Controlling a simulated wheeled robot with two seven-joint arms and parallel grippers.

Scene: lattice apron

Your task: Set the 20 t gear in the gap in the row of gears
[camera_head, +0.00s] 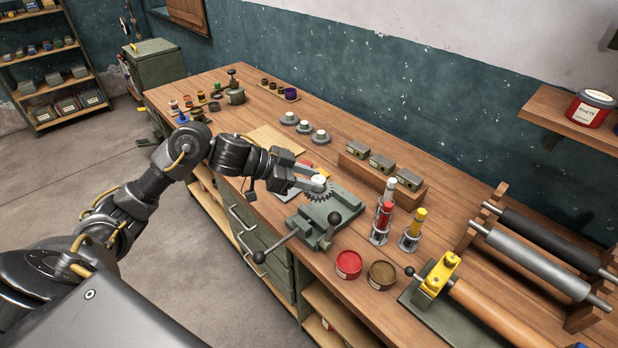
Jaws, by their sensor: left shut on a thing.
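My left gripper (312,180) reaches in from the left over the workbench. It is shut on a toothed grey gear (318,193) with a pale hub, gripped at the hub. The gear is over the left end of a green metal fixture (345,205) with lever handles. I cannot tell whether it touches the fixture or hangs just above it. No tooth count is readable, and the row and its gap are not clear, partly hidden by the gripper and gear. Three grey discs with pale hubs (304,127) stand farther back on the bench. My right gripper is out of view.
A wooden block with small boxes (381,165) stands behind the fixture. Red and yellow tubes in holders (411,232) are to its right. Two round tins (349,264) sit near the front edge, with rollers (530,262) at far right. A bare board (273,139) lies behind the gripper.

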